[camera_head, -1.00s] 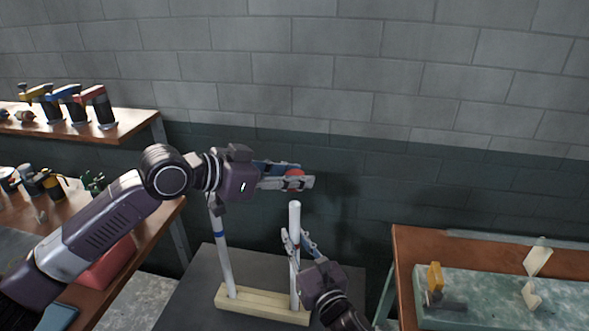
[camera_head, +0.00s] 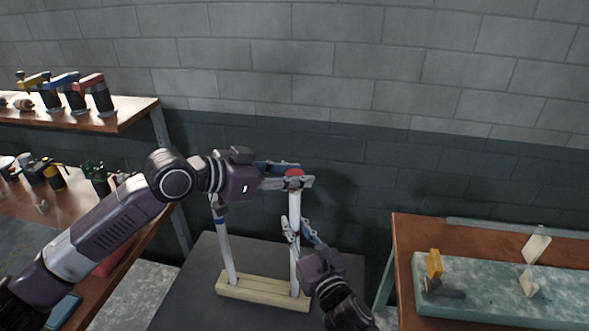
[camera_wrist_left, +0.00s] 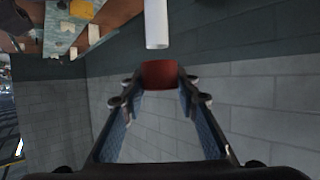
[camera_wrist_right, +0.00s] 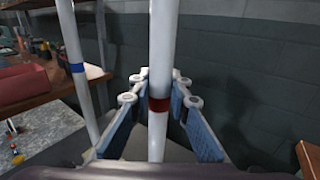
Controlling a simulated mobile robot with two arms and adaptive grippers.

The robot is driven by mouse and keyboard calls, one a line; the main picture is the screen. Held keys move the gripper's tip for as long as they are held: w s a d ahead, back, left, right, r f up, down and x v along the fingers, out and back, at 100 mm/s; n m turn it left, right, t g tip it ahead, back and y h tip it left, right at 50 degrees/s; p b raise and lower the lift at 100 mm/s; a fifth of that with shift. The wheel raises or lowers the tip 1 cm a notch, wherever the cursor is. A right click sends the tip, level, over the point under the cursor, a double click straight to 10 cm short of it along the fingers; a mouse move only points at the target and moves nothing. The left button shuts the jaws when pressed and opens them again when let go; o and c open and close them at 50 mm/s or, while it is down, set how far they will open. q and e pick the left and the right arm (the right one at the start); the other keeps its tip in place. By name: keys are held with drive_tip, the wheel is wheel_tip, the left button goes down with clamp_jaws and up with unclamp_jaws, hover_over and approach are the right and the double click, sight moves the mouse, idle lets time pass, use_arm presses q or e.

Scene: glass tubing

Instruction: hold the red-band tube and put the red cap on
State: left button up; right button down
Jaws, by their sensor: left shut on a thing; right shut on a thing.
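The red cap (camera_head: 295,173) is between the fingertips of my left gripper (camera_head: 297,182), which is shut on it. The red-band tube (camera_head: 295,212) stands upright below the cap; the fingers hide the meeting of tube top and cap in the head view. In the left wrist view, a small gap shows between the tube end (camera_wrist_left: 157,28) and the cap (camera_wrist_left: 159,75). My right gripper (camera_head: 291,229) is shut around the tube partway up. The red band (camera_wrist_right: 159,104) shows between its fingers in the right wrist view.
A second white tube with a blue band (camera_wrist_right: 77,68) stands left in the same wooden base (camera_head: 250,288). A shelf with clamp tools (camera_head: 66,95) is at left. A bench with a green slab (camera_head: 500,290) is at right. The block wall is behind.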

sight(295, 192)
use_arm(q)
drive_tip(key=shift+f, duration=1.75)
drive_tip(key=o, duration=1)
drive_tip(key=v, duration=1.2)
